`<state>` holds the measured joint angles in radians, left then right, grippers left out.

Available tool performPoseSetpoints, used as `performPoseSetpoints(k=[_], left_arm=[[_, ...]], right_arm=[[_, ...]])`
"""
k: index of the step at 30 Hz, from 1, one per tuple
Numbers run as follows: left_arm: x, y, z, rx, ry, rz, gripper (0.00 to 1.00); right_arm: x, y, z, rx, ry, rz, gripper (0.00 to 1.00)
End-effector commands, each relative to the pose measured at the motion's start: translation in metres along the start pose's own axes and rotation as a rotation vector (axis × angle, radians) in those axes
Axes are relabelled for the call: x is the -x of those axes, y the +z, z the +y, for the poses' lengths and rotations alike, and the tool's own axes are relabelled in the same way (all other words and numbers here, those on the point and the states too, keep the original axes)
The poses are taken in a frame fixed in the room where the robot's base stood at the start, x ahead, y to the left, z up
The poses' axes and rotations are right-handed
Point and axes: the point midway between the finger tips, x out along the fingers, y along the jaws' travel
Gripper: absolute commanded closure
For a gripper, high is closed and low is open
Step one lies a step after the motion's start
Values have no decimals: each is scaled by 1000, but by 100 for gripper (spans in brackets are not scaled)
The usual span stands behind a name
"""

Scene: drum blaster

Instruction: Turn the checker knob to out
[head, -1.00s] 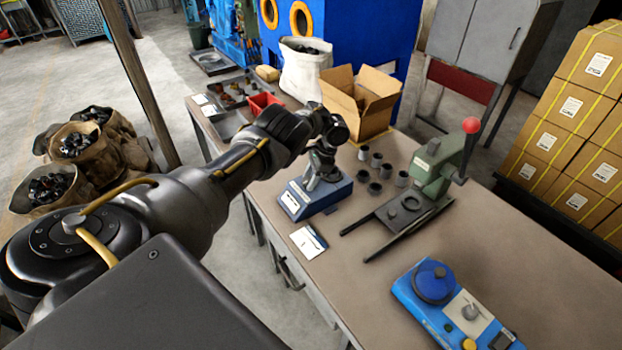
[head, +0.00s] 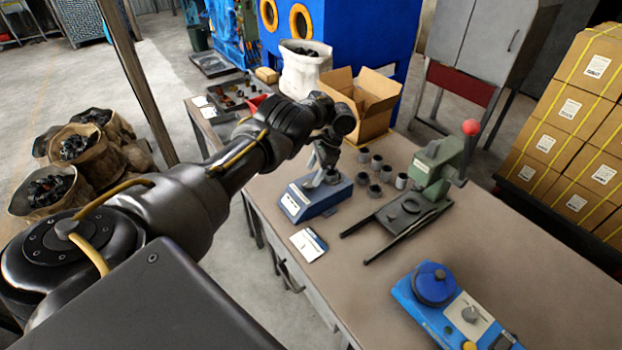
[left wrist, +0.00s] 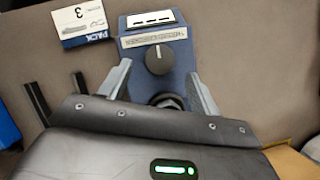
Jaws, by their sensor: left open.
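The checker is a blue box (head: 318,200) on the near left of the bench in the head view. In the left wrist view its blue case (left wrist: 183,63) shows a black round knob (left wrist: 159,61) with a white mark pointing up the picture. Printed labels lie above the knob, and a dark round fitting lies below it. My left gripper (head: 321,178) is above the checker in the head view. In the left wrist view the open gripper (left wrist: 159,69) has one finger on each side of the knob, apart from it. My right gripper is not in view.
A white and blue card (head: 309,244) lies beside the checker. A green press (head: 436,170) with a red-balled lever and several small dark cups (head: 375,190) stand to the right. A blue device (head: 436,284) is nearer. A cardboard box (head: 365,100) stands behind.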

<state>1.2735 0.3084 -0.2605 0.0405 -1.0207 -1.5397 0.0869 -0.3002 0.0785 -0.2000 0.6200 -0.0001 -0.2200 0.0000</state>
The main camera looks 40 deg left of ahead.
Motion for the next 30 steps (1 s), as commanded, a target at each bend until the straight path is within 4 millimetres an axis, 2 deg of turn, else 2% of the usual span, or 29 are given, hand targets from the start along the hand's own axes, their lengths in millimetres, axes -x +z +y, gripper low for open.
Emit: performPoseSetpoints(k=[1,6,12,30], left_arm=[[11,-1,0,-1,-1,4,37],[41,0,0,1,-1,3,37],[60,1,0,1,0,0,37],[63,1,0,1,0,-1,37]], right_arm=[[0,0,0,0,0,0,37],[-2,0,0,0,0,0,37],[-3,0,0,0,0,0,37],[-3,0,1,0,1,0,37]])
